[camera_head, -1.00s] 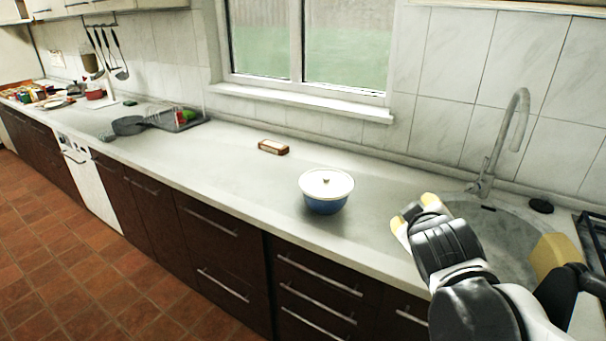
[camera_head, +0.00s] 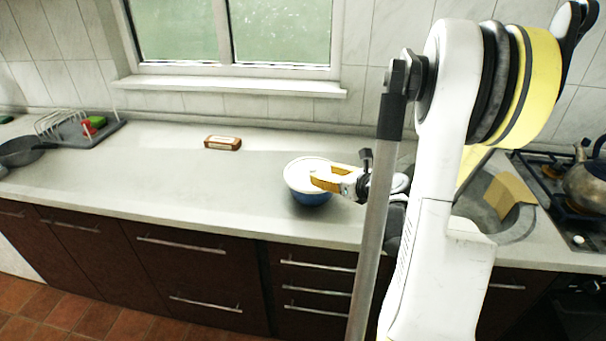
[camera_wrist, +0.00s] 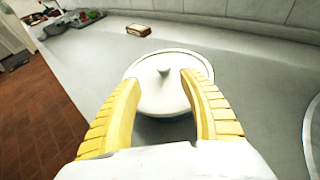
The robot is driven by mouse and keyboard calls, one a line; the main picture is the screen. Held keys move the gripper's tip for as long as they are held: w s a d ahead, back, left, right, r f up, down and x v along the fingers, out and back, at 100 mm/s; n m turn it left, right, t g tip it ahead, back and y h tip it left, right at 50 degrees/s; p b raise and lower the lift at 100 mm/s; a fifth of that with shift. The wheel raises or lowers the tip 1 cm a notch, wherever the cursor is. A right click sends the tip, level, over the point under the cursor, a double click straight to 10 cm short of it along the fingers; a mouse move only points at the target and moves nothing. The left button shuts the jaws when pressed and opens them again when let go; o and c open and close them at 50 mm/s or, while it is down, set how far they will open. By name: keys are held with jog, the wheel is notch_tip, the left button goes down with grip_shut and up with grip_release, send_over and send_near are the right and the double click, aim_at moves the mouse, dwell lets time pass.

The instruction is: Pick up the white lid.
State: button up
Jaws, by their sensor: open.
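The white lid (camera_head: 299,172) sits on a blue pot (camera_head: 311,198) on the counter. In the wrist view the lid (camera_wrist: 158,98) shows as a round disc with a small knob (camera_wrist: 164,72) near its middle. My gripper (camera_head: 318,178) is at the right side of the lid in the head view and covers part of it. In the wrist view my gripper (camera_wrist: 166,78) has its two yellow fingers apart, with the knob between or just beyond the tips. I cannot tell whether the fingers touch the lid. The pot is mostly hidden under the lid in the wrist view.
A brown and white block (camera_head: 222,142) lies behind and left of the pot. A dish rack (camera_head: 75,128) and dark pan (camera_head: 20,152) are at far left. The sink (camera_head: 520,225) and a kettle (camera_head: 590,185) on the stove are at right. The counter left of the pot is clear.

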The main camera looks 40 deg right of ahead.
aim_at(313, 168)
jog(key=x, duration=0.2)
jog(key=b+x, duration=0.1)
jog(key=x, duration=0.2)
jog(key=b+x, duration=0.1)
jog(key=x, duration=0.1)
jog(key=shift+w+d, duration=0.2)
jog(key=shift+d, duration=0.2)
jog(key=shift+s+r, duration=0.1)
jog(key=shift+r, duration=0.05)
grip_shut()
